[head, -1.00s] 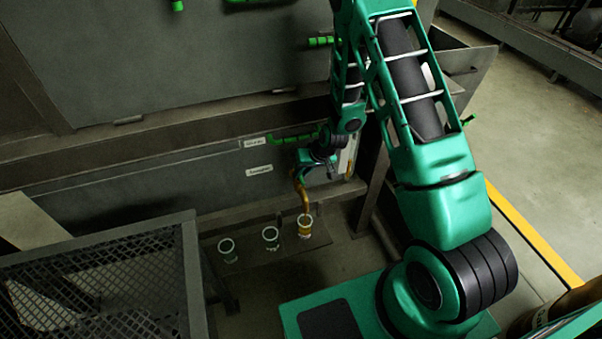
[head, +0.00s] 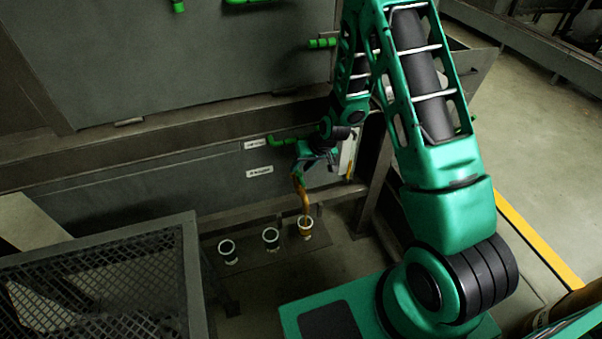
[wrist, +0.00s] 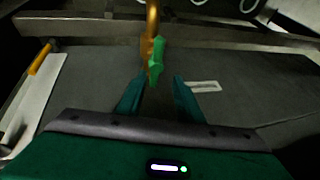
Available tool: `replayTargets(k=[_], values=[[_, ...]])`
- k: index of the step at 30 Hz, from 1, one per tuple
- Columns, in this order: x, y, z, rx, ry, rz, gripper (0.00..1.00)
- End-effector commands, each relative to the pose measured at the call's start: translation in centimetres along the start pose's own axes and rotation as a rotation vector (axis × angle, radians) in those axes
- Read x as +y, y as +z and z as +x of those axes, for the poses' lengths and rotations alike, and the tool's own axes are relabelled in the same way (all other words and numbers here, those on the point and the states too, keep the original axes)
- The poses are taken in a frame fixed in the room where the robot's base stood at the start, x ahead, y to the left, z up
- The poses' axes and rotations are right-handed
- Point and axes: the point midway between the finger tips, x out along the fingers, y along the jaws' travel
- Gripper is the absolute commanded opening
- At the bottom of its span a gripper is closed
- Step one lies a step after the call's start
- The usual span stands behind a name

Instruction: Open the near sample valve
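The near sample valve shows in the wrist view as a green handle (wrist: 157,60) on a brass-coloured pipe (wrist: 152,18). My gripper (wrist: 161,80) has its two fingers apart. The handle's lower end is at the gap between the fingertips, nearer the left one, with clear space on its right. In the head view my gripper (head: 313,160) is at the low grey panel, above the curved brass spout (head: 302,190). The spout points down at the rightmost cup (head: 305,230). My gripper hides most of the handle in the head view.
Two more cups (head: 270,238) (head: 229,254) stand to the left on the floor mat. A green pipe (head: 285,141) and white labels (head: 260,171) are on the panel. A mesh-topped frame (head: 192,270) stands at lower left. Open floor (head: 530,150) lies to the right.

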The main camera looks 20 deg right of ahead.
Motion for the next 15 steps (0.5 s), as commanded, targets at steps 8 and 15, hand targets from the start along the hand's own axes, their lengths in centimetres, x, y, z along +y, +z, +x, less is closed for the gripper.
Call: replayTargets(k=[8,15], values=[[-5.0,1.4,-2.9,0.001,-0.002,-0.003,0.33],[-9.1,2.7,-4.9,0.001,-0.002,-0.003,0.33]])
